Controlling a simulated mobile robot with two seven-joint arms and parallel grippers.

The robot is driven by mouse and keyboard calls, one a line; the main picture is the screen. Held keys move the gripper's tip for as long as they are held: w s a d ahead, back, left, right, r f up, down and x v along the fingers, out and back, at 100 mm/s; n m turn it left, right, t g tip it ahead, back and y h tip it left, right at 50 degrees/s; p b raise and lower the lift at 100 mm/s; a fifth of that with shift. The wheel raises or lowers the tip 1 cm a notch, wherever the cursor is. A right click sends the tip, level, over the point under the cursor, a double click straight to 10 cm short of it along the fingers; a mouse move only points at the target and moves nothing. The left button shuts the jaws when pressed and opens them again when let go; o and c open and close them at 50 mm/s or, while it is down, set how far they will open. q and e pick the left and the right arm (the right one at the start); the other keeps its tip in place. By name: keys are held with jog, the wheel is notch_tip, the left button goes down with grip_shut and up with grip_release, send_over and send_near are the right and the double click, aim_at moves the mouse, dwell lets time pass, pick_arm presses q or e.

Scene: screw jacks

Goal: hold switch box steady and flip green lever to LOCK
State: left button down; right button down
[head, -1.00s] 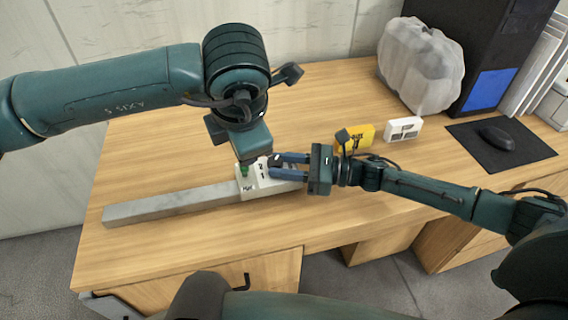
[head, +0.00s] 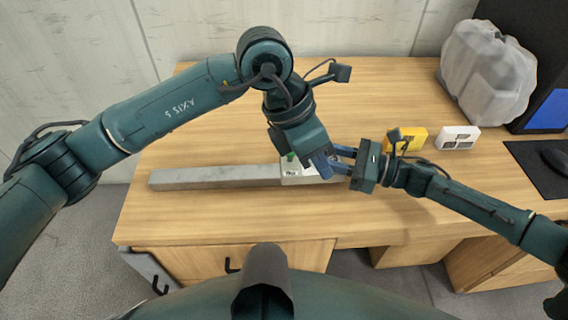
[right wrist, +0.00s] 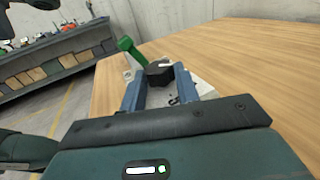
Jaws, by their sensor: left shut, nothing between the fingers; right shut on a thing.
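The white switch box (head: 297,174) sits on the desk at the right end of a long grey bar. Its green lever (head: 290,157) shows at the box's left end, partly covered by my left gripper. In the right wrist view the green lever (right wrist: 130,48) stands tilted beside a black knob (right wrist: 158,69). My right gripper (head: 338,160) comes from the right and is shut on the switch box, with the black knob between its fingers. My left gripper (head: 328,171) is shut and empty, pointing down over the box just right of the lever. The lever's label cannot be read.
The grey bar (head: 215,177) lies along the desk (head: 230,215), left of the box. A yellow box (head: 410,138) and a white box (head: 457,137) stand behind my right arm. A grey bag-like object (head: 488,75) is farther back. The desk's front is clear.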

pick_arm(q)
jog(key=g+h, duration=0.2)
jog(key=n+t+h, duration=0.8)
jog(key=n+h, duration=0.4)
jog(key=n, duration=0.1)
send_near(290, 155)
jog(key=shift+s+a+f, duration=0.3)
jog(key=shift+s+a, duration=0.1)
jog(key=shift+a, duration=0.2)
jog(key=shift+s+a+f, duration=0.25)
jog(key=shift+s+a, duration=0.15)
jog(key=shift+a, duration=0.2)
jog(key=x, duration=1)
jog(key=shift+d+f, duration=0.15)
